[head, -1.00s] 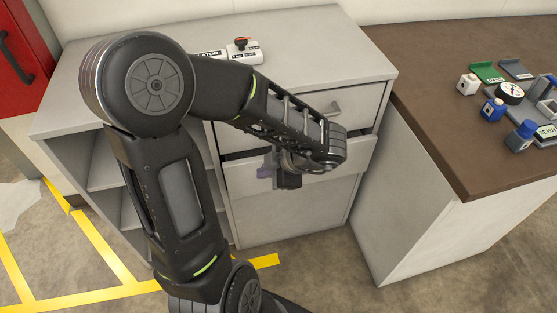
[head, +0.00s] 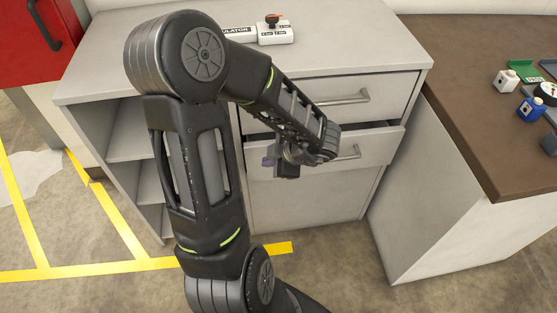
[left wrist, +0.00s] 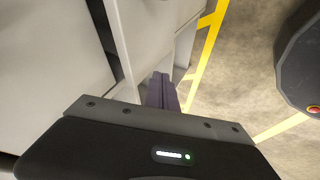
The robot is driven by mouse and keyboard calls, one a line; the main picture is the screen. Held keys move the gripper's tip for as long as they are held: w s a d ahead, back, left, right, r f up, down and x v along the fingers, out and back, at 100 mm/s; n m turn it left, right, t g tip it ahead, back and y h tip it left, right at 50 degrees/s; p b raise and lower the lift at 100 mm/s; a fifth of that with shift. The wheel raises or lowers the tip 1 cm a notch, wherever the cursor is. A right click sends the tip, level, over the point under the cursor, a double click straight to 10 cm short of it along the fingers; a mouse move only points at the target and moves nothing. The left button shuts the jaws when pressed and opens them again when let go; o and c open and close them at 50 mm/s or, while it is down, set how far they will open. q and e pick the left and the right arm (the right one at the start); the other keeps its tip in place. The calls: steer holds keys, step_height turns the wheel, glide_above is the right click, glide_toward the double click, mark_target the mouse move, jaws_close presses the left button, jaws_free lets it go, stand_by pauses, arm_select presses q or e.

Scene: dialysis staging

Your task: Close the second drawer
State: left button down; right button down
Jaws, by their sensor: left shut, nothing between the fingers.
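The second drawer (head: 378,147) is the grey one under the top drawer of the grey cabinet. It stands partly out, with a dark gap above its front. Its bar handle (head: 350,152) shows just right of my left wrist. My left gripper (head: 268,163) is in front of the left part of this drawer, shut and empty. I cannot tell whether it touches the front. In the left wrist view, the purplish closed fingers (left wrist: 162,90) are beside pale cabinet surfaces. My left forearm hides part of both drawers. My right gripper is out of view.
The top drawer (head: 385,95) looks closed. Open shelves (head: 140,130) are on the cabinet's left side. A brown-topped counter (head: 460,100) with small items stands close on the right. A labelled white block (head: 276,36) sits on the cabinet. Floor with yellow lines is clear in front.

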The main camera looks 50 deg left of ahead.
mark_target(264, 144)
arm_select(q)
steer(key=shift+w+a, duration=0.6)
steer(key=shift+a, duration=0.3)
steer(key=shift+w+a, duration=0.55)
steer(key=shift+a, duration=0.3)
steer(key=shift+w+a+r+p, duration=0.2)
steer(key=shift+w+a+p, duration=0.5)
steer(key=shift+p, duration=0.5)
steer(key=shift+a+f, duration=0.2)
steer(key=shift+a, duration=0.15)
